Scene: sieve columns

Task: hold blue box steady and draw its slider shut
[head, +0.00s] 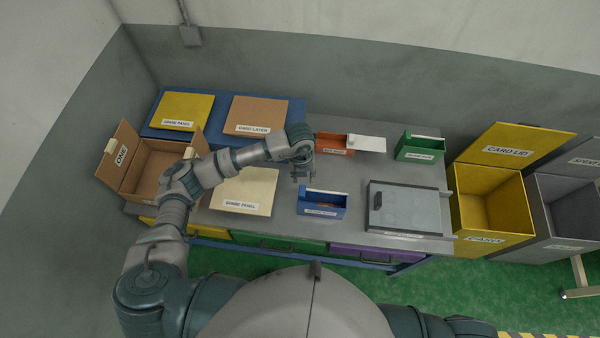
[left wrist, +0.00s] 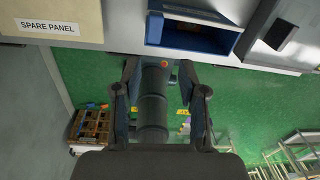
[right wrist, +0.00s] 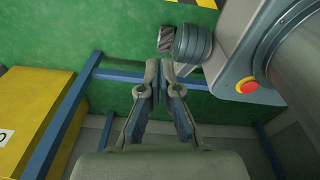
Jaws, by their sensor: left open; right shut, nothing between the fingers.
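The blue box (head: 318,211) stands on the grey bench with its label facing me. Its top is at least partly open, and something orange shows inside. A pale strip, perhaps its slider, lies along its far edge; how far it is drawn I cannot tell. The blue box also shows at the top of the left wrist view (left wrist: 191,50). My left gripper (head: 302,174) is open and empty, above the bench just behind and left of the box, apart from it. My right gripper (right wrist: 164,68) shows only in the right wrist view, shut and empty, over the green floor away from the box.
A red box (head: 334,144) with a white slider sticking out right and a green box (head: 420,147) stand behind. A grey lidded panel (head: 405,208) is right of the blue box, a spare panel (head: 245,191) left. An open cardboard box (head: 150,168) is far left.

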